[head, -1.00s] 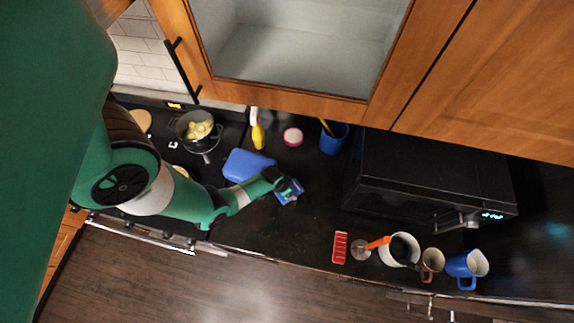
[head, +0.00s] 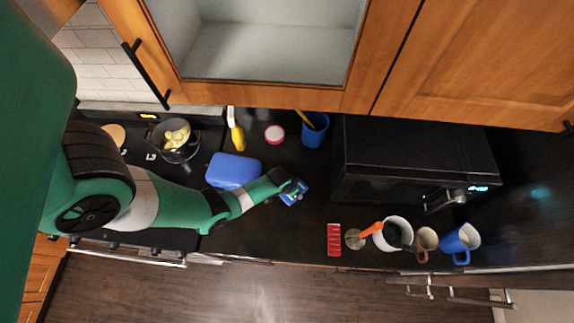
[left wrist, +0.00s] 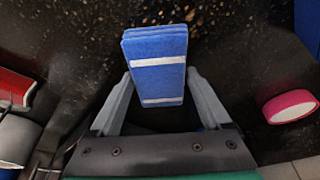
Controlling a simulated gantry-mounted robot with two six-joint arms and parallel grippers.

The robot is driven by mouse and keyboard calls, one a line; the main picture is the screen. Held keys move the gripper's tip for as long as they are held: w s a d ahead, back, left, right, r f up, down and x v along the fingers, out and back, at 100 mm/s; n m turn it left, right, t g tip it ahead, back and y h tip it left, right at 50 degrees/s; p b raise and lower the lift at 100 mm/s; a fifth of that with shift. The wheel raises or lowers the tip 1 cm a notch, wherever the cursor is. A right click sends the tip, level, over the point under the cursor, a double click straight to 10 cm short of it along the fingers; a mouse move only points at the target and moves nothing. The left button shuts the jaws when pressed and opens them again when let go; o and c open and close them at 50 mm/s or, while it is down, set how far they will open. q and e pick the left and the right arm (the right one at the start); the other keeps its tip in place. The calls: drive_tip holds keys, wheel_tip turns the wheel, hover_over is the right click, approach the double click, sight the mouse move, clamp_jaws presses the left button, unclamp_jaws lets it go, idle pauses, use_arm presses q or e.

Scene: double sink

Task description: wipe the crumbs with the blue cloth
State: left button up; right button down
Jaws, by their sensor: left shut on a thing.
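My left gripper (head: 287,187) reaches over the dark counter (head: 285,228) from the left. It is shut on the blue cloth (left wrist: 157,70), a folded pad with white stripes. The cloth also shows in the head view (head: 293,198), to the right of a blue box-like item. In the left wrist view the cloth stands out between and beyond the two fingers. Tan specks that look like crumbs (left wrist: 90,38) are scattered on the counter around and beyond the cloth; some may be the stone's pattern. My right gripper is not in view.
A blue box-like item (head: 232,170), a pink-rimmed round item (head: 274,135) and a blue cup (head: 314,133) lie behind. A black microwave (head: 415,155) stands right. A red item (head: 334,239), a white pot (head: 397,226) and mugs (head: 461,240) line the front edge. A pan (head: 177,150) is left.

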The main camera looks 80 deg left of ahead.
use_arm(q)
drive_tip(key=shift+w+d+f, duration=0.1)
drive_tip(key=shift+w, duration=0.45)
